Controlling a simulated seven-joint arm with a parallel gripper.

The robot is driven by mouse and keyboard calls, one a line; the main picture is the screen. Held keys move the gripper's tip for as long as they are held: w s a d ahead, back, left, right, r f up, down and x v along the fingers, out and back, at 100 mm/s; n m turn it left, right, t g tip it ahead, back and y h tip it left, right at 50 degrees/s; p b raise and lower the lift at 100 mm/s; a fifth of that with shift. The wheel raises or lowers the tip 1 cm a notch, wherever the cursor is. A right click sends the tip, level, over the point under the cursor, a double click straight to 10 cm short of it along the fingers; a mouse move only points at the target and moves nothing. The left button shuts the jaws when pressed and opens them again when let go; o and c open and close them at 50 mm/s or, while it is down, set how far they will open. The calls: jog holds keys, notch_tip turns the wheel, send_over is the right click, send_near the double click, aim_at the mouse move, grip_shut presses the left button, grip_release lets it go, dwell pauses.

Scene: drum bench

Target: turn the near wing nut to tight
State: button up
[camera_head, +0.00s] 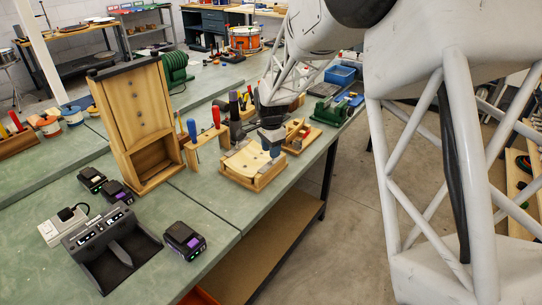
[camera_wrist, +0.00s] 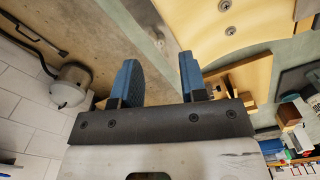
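My gripper (camera_head: 271,147) hangs over a small wooden cradle (camera_head: 262,184) that bears a curved pale wood piece (camera_head: 245,163). In the wrist view my gripper (camera_wrist: 159,75) has its two blue fingers well apart with nothing between them. The curved wood piece (camera_wrist: 275,20) fills the top right of the wrist view and carries round metal fittings (camera_wrist: 230,31). I cannot make out a wing nut in either view. In the head view the fingers and wrist cover the cradle's far right part. Whether the fingers touch anything there, I cannot tell.
A tall wooden cabinet (camera_head: 137,115) stands left of the cradle. A rack with red and blue handled tools (camera_head: 207,150) is just behind it. A black tray (camera_head: 113,255) and battery packs (camera_head: 185,240) lie in front. The bench edge is close on the right.

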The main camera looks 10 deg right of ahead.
aim_at(272, 162)
jog(key=shift+r, duration=1.95)
jog(key=shift+s, duration=0.1)
jog(key=shift+s+r, duration=0.15)
jog(key=shift+r, duration=0.05)
jog(key=s+d+r+n, duration=0.1)
jog(key=s+r+n, duration=0.1)
jog(key=s+r, duration=0.35)
jog(key=s+d+r+n+t, duration=0.1)
jog(key=s+r+n, duration=0.15)
jog(key=s, duration=0.65)
jog(key=s+d+r+n, duration=0.2)
jog(key=s+r, duration=0.2)
jog(key=s, duration=0.3)
jog(key=s+d+n+t, duration=0.1)
jog(key=s+n, duration=0.5)
jog(key=s, duration=1.5)
jog(key=shift+s+d+t, duration=0.3)
jog(key=shift+s, duration=0.1)
